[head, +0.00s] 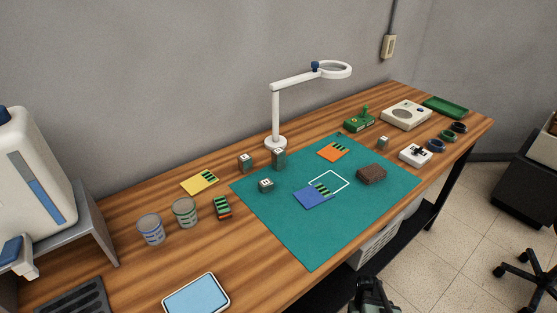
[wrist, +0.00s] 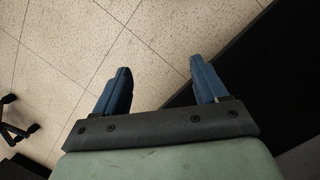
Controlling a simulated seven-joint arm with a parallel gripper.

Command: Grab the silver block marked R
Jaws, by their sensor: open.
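Several small silver blocks stand on the bench in the head view. One block (head: 244,162) is on the wood left of the lamp base, another (head: 278,156) is just below that base, a third (head: 265,185) lies on the green mat, and one more (head: 383,143) is at the right near the joystick boxes. Their dark marks are too small to read, so I cannot tell which one bears R. My gripper (wrist: 161,65) is open and empty, with blue fingers apart above the floor. In the head view it shows at the bottom edge, off the bench front, far from the blocks.
The green mat (head: 300,240) holds blue (head: 311,197) and orange (head: 332,152) cards and a brown block (head: 371,174). A white lamp (head: 276,115) rises behind the blocks. The mat's front is clear.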

